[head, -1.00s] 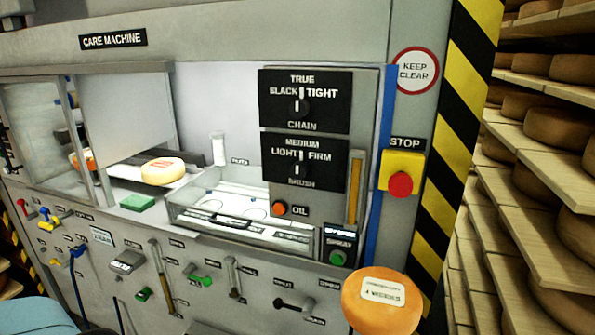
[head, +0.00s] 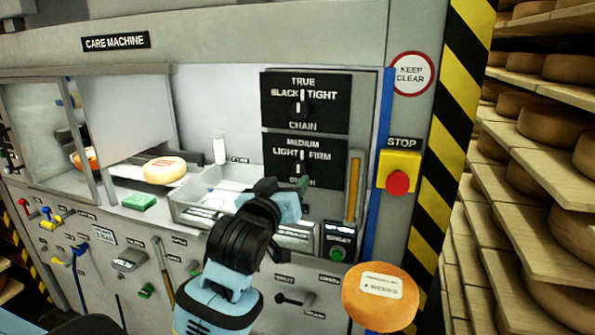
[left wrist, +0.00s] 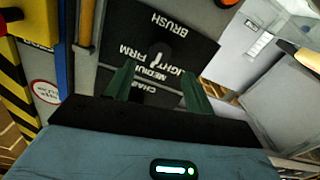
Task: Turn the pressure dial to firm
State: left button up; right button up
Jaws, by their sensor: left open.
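The pressure dial (head: 302,170) is the lower black dial, labelled BRUSH, with LIGHT, MEDIUM and FIRM around it. Its white pointer stands upright toward MEDIUM. My left gripper (head: 285,190) is open just in front of and below this dial and hides part of the BRUSH label. In the left wrist view the dial's knob (left wrist: 160,54) shows upside down ahead, between the two green fingers of the left gripper (left wrist: 158,72). I cannot tell whether the fingers touch the knob. My right gripper is not in view.
The CHAIN dial (head: 301,105) is right above. A yellow stop box with a red button (head: 398,182) is to the right. A cheese wheel (head: 380,298) stands at the lower right. A metal tray (head: 195,208) and levers lie left and below. Cheese shelves stand at far right.

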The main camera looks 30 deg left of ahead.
aim_at(299, 171)
pick_arm(q)
jog(key=shift+x, duration=3.8)
jog(key=shift+d, duration=0.1)
jog(key=c, duration=1)
jog(key=shift+o, duration=0.2)
jog(key=shift+m, duration=0.3)
jog(key=m, duration=0.4)
jog(key=shift+m, duration=2.1)
jog(key=shift+d, duration=0.1)
